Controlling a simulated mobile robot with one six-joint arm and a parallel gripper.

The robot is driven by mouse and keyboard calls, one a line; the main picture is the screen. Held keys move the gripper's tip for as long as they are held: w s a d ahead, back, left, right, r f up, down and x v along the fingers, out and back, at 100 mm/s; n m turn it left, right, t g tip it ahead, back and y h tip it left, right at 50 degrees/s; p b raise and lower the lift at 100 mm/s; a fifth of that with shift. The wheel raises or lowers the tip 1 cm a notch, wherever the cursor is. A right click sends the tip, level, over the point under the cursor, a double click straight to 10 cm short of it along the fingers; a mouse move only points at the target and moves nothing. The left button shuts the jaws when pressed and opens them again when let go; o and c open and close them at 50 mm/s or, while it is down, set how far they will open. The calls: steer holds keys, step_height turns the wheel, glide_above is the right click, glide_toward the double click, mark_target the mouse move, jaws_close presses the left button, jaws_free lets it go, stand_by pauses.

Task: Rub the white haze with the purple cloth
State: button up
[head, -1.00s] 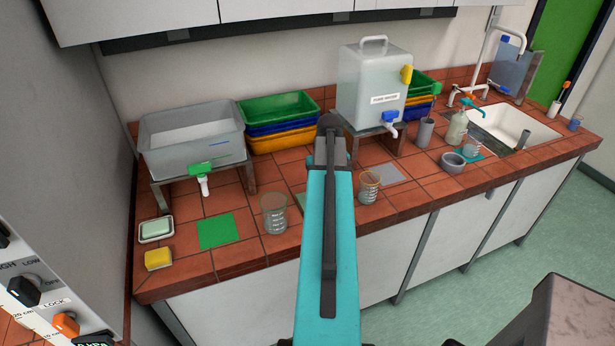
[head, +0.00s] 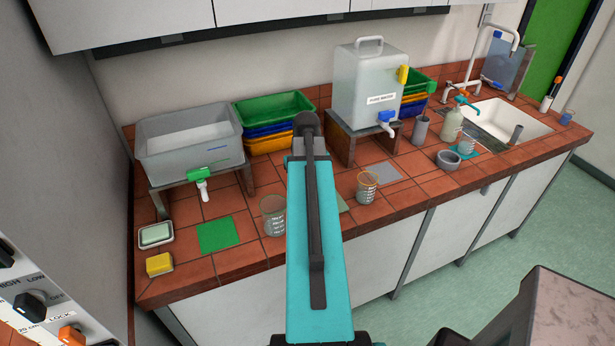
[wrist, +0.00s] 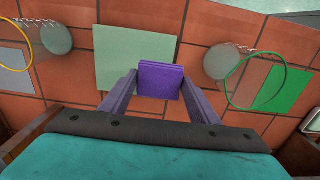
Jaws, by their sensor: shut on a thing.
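My gripper (wrist: 160,88) is shut on the folded purple cloth (wrist: 161,78) in the wrist view. The cloth is held between the two fingers, in front of a pale green mat (wrist: 120,50) on the tiles. I cannot tell whether it touches the mat. In the head view my arm hides the gripper and the cloth, and a corner of the pale green mat (head: 343,203) shows beside the arm. I cannot make out a white haze in either view.
Glass beakers (head: 273,218) (head: 367,188) stand on either side of my arm. A green square (head: 218,235), yellow sponge (head: 159,264) and soap dish (head: 156,235) lie left. A grey tub (head: 190,150) and water container (head: 366,90) stand behind. A sink (head: 500,118) is right.

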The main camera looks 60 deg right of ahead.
steer(key=shift+w+r+p, duration=0.15)
steer(key=shift+r+p, duration=0.35)
steer(key=shift+r, duration=0.45)
steer(key=shift+r+p, duration=0.6)
steer(key=shift+r, duration=0.95)
steer(key=shift+f, duration=0.1)
